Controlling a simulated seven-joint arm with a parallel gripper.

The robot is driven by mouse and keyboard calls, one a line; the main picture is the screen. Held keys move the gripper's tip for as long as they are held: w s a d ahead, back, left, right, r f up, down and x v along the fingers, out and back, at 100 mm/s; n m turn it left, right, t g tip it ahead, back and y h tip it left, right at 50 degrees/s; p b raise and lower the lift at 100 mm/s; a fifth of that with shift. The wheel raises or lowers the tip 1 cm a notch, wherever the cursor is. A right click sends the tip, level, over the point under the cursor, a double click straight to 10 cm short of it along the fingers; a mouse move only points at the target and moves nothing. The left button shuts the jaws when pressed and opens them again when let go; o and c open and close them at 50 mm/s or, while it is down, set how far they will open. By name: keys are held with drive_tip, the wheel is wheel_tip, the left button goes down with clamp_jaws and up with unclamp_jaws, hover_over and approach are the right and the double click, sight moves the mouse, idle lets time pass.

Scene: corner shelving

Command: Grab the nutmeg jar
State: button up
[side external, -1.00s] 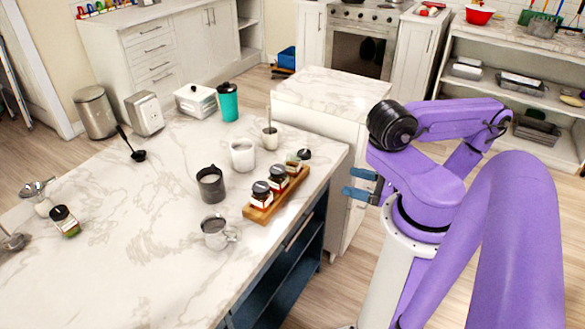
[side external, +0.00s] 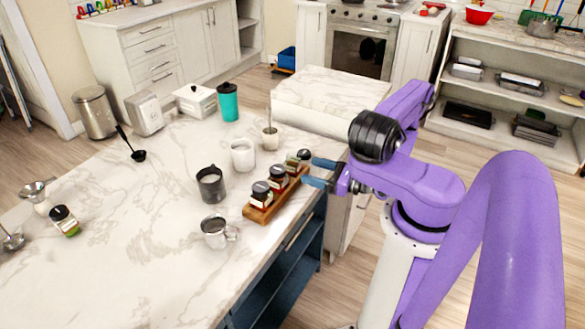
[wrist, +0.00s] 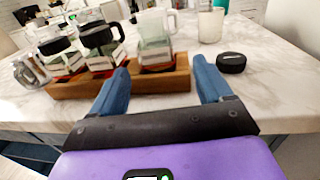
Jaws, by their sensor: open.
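A wooden rack (side external: 254,214) on the counter holds a row of spice jars. Two have black lids: the near jar (side external: 261,196) and the middle jar (side external: 278,178). The far jar (side external: 291,165) looks lidless in the wrist view (wrist: 155,52). A black lid (wrist: 231,62) lies on the counter to its right. I cannot read any label, so I cannot tell which is nutmeg. My gripper (side external: 311,171) is open at the rack's far end; in the wrist view its blue fingers (wrist: 160,66) point toward the far jar, with nothing held.
Mugs stand beside the rack: a dark one (side external: 211,186), a metal one (side external: 216,233) and a white one (side external: 243,155). A cup with a utensil (side external: 270,138) is behind. The marble counter (side external: 140,265) is clear toward the front left.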

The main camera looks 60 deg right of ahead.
sight(300, 168)
drive_tip(key=w, duration=0.2)
drive_tip(key=w+a, duration=0.1)
drive_tip(key=w, duration=0.1)
drive_tip(key=shift+w+r, duration=0.1)
drive_tip(key=shift+w, duration=0.5)
drive_tip(key=c, duration=1.1)
